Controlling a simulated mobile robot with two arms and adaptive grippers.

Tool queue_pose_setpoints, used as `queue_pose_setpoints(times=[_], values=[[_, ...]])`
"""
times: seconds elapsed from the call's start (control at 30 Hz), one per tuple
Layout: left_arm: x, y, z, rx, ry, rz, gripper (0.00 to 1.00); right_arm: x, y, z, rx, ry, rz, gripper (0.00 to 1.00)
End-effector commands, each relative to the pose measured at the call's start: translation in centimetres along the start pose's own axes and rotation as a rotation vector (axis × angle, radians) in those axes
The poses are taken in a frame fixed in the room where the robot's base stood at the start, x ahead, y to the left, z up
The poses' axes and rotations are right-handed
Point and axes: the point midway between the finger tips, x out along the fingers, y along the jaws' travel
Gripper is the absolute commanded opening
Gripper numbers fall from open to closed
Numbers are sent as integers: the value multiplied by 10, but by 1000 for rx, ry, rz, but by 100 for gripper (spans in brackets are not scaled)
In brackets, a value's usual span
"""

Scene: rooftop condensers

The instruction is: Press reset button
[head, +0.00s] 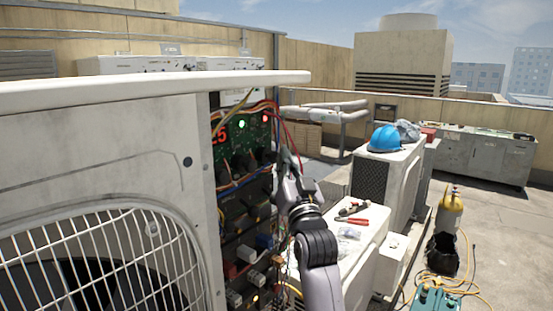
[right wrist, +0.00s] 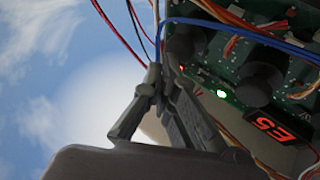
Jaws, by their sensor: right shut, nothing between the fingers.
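An open condenser unit stands at the left, with a green circuit board (head: 250,140) in its side. The board carries a red display (head: 221,135) and a lit green light (head: 242,122). In the right wrist view the display (right wrist: 270,127) reads E5, and the green light (right wrist: 222,93) is beside the fingers. I cannot make out the reset button for certain. My right gripper (head: 287,158) is shut and empty at the board's right edge. Its fingertips (right wrist: 159,72) appear close to the board and wires; whether they touch is unclear. My left gripper is not in view.
Red wires (head: 287,118) and a blue wire (right wrist: 215,22) cross near the fingers. The unit's white top panel (head: 150,88) overhangs the board. Pliers (head: 352,221) lie on a white unit at right, and a blue helmet (head: 384,138) lies on another behind.

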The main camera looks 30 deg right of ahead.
Motion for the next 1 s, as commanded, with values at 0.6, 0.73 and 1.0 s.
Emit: queue_pose_setpoints(times=[0.6, 0.73, 1.0], values=[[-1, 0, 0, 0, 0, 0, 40, 2, -1, 1, 0, -1, 0, 0], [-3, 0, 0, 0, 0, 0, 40, 5, -4, 3, 1, -1, 0, 0], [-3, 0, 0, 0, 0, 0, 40, 6, -5, 4, 0, 0, -1, 0]])
